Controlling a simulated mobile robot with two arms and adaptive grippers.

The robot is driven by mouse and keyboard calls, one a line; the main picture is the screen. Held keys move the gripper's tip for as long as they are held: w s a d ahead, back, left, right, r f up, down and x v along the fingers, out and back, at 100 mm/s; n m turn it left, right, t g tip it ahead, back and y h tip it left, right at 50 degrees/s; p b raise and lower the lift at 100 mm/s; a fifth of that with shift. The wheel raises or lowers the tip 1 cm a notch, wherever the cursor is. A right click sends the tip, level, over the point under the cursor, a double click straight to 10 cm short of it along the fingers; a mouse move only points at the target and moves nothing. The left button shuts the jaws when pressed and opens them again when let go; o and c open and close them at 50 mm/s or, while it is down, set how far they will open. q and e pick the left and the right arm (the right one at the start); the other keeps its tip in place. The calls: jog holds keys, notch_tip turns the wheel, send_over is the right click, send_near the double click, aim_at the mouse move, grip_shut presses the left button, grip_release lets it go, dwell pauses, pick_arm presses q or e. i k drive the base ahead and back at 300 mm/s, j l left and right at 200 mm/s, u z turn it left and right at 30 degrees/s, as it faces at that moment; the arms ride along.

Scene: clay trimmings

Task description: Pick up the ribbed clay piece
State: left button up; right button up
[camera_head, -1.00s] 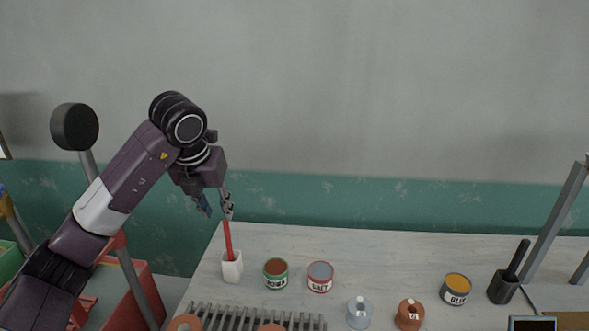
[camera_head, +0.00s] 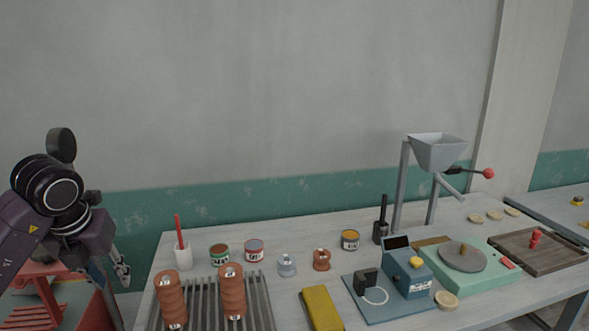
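Two ribbed orange-brown clay pieces stand upright on a slatted grey rack (camera_head: 262,300) at the table's near left: a left one (camera_head: 172,299) and a right one (camera_head: 232,290). I cannot tell which of the two the task names. My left gripper (camera_head: 110,272) hangs pointing down at the left, beyond the table's left edge and apart from both pieces. Its fingers look spread with nothing between them. My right gripper is not in view.
A yellow block (camera_head: 321,308), a blue device (camera_head: 408,272), a green turntable unit (camera_head: 490,268) and a hopper stand (camera_head: 437,152) fill the right.

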aim_at(230, 274)
jog(key=k, duration=0.9)
